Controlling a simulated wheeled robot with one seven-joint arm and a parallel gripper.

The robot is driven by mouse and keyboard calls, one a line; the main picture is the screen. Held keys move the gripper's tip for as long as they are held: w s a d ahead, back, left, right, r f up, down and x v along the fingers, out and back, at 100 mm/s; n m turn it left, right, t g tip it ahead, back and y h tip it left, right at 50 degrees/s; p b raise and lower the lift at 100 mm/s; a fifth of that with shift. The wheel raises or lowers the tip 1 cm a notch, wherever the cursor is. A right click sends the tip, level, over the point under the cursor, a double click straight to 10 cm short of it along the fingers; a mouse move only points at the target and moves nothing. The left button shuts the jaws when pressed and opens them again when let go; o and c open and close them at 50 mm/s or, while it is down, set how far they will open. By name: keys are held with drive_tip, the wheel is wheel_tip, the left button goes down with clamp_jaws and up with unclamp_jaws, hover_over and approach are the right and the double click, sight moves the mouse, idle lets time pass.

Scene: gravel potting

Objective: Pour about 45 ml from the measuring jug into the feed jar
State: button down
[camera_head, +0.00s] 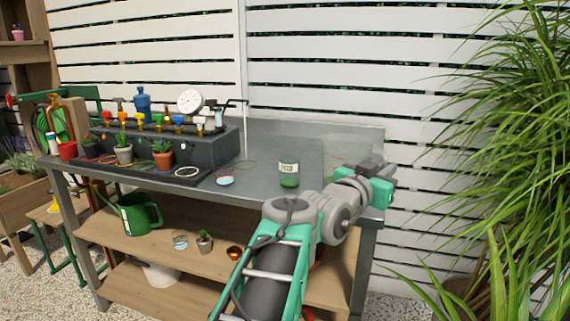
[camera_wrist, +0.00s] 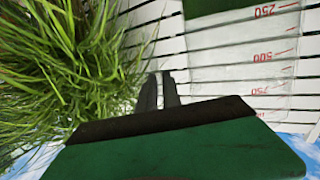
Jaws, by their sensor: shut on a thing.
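The measuring jug (camera_wrist: 235,65) is clear, with red marks, and fills the upper right of the wrist view. In the head view the jug (camera_head: 345,146) is a faint, see-through shape above the bench's right end. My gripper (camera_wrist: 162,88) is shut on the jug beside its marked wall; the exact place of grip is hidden. A green patch shows at the jug's top edge in the wrist view; I cannot tell if it is liquid. The feed jar (camera_head: 289,174), with a pale label and green lower part, stands upright on the bench, left of the jug and apart from it.
The grey bench (camera_head: 300,145) carries a dark manifold (camera_head: 205,150) with coloured valves and a gauge (camera_head: 190,102) at left. Potted plants (camera_head: 162,154) stand before it. A small blue-white dish (camera_head: 225,181) lies left of the jar. A tall grassy plant (camera_head: 510,130) stands at right.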

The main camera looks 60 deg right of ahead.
sight(379, 153)
drive_tip(key=shift+r, duration=0.2)
drive_tip(key=shift+a+r, duration=0.15)
drive_tip(key=shift+r, duration=0.05)
drive_tip(key=r+n+p, duration=0.1)
drive_tip(key=p, duration=0.1)
drive_tip(key=w+r+n+p, duration=0.1)
drive_tip(key=r+p, duration=0.1)
drive_tip(key=p, duration=0.1)
drive_tip(key=shift+w, duration=0.2)
drive_tip(key=n+p, duration=0.1)
drive_tip(key=p, duration=0.1)
drive_tip(key=w+r+n+p, duration=0.1)
drive_tip(key=p, duration=0.1)
drive_tip(key=shift+w+d+r+t, duration=0.3)
drive_tip(key=shift+d, duration=0.05)
drive_tip(key=w+d+r+n+p, duration=0.1)
drive_tip(key=w+r+n+p, duration=0.4)
drive_tip(key=p, duration=0.8)
drive_tip(key=w+n, duration=0.2)
drive_tip(key=shift+w+d+r+n+h+p, duration=0.2)
drive_tip(key=shift+w+r+n+h+p, duration=0.05)
drive_tip(key=shift+r+n+h+p, duration=0.15)
drive_tip(key=shift+w+d+r+n+p, duration=0.1)
drive_tip(key=shift+w+r+n+p, duration=0.05)
drive_tip(key=shift+w+n+p, duration=0.45)
drive_tip(key=shift+w+d+r+n+p, duration=0.1)
drive_tip(key=shift+w+r+n+p, duration=0.45)
drive_tip(key=shift+p, duration=0.5)
idle(1.1)
